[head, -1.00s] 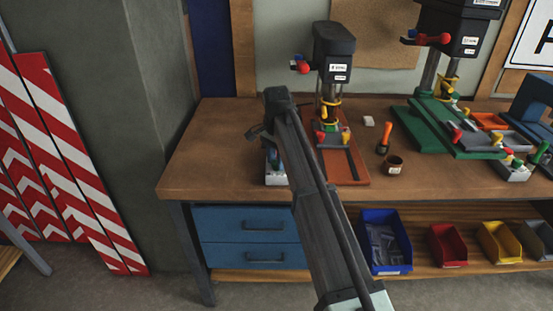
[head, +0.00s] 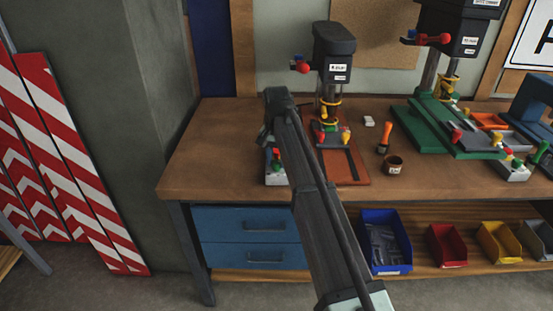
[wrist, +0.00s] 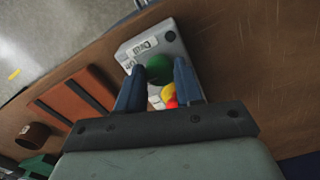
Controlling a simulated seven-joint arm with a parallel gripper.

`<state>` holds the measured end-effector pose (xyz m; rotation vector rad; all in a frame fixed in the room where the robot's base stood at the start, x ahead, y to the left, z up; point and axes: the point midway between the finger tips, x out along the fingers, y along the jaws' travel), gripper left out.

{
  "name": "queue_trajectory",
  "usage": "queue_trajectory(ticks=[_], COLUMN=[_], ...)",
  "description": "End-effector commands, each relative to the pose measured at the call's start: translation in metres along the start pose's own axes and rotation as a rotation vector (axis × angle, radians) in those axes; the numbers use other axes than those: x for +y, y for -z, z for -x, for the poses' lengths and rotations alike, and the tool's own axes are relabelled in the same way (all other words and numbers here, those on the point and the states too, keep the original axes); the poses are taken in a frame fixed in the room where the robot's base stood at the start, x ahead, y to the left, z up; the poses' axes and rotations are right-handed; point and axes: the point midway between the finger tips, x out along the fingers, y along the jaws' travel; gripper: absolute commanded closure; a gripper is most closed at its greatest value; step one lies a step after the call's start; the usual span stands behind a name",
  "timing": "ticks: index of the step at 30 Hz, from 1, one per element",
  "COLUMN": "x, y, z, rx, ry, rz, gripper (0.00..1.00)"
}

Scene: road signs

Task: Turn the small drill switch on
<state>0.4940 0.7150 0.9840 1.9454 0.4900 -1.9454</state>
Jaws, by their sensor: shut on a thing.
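The small drill switch is a grey box (wrist: 150,48) with a label, a dark round spot and a green knob (wrist: 159,69). Yellow and red parts show just below the knob. In the wrist view my gripper (wrist: 157,75) has its two blue fingers on either side of the green knob, shut on it. In the head view the box (head: 274,178) sits at the front left of the bench, partly hidden by my arm. The small drill (head: 334,50) stands just behind and to the right, on its red-brown base (head: 345,165).
A larger drill on a green base (head: 428,130) stands to the right on the wooden bench (head: 210,150). A brown cup (head: 393,164) and an orange-handled tool (head: 386,135) stand between them. The bench's left end is clear.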

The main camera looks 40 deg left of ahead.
Motion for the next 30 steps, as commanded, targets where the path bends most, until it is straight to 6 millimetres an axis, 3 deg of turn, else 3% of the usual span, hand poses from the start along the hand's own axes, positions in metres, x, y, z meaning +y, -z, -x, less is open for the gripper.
queue_trajectory(ticks=[15, 30], x=[-0.0003, -0.0004], y=[0.0007, 0.0009], z=[0.0001, 0.0001], rx=[0.001, 0.002], ry=[0.000, 0.000], rz=[0.420, 0.567], gripper=[0.95, 0.95])
